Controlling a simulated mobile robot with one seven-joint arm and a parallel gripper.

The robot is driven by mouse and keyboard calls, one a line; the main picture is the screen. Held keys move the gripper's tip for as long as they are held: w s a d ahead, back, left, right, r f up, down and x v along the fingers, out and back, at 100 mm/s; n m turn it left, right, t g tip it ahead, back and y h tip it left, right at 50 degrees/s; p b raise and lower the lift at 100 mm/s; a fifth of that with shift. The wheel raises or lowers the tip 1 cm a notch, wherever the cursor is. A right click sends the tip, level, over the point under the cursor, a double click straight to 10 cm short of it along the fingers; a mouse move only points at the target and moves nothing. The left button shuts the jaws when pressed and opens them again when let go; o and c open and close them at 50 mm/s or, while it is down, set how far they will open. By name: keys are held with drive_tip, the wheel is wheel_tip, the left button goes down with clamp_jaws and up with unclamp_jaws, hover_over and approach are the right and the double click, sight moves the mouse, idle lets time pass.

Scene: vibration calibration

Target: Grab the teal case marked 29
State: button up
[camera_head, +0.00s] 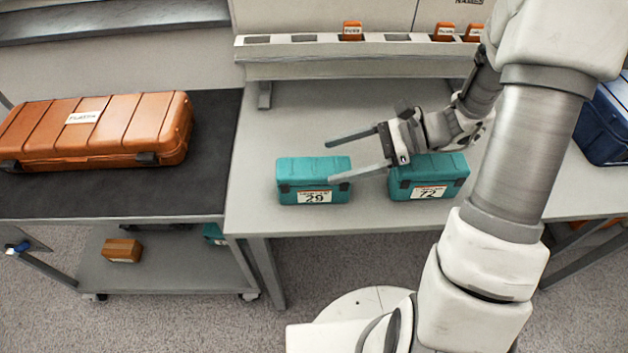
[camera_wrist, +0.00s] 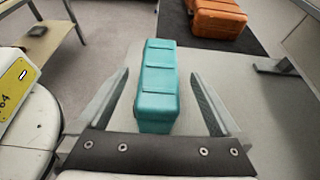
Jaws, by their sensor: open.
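The teal case marked 29 (camera_head: 312,170) stands upright on the grey table, its label facing the front edge. My gripper (camera_head: 339,160) is open, with its two fingers pointing left toward the case from the right. In the head view the near finger overlaps the case's right front side. In the wrist view the teal case (camera_wrist: 158,85) lies lengthwise between the two open fingers (camera_wrist: 157,88), with space on both sides. No contact is visible. A second teal case, marked 72 (camera_head: 430,184), stands to the right, below my wrist.
An orange long case (camera_head: 120,125) lies on the dark-topped cart (camera_head: 215,185) at left. A rack (camera_head: 300,66) with several orange items runs behind the table (camera_head: 255,200). A blue case (camera_head: 605,118) is at far right. A small orange box (camera_head: 122,250) sits on the cart's lower shelf.

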sight(317, 166)
drive_tip(key=b+x, duration=0.1)
drive_tip(key=x, duration=0.4)
drive_tip(key=shift+a+f, duration=0.2)
drive_tip(key=shift+a, duration=0.15)
clamp_jaws()
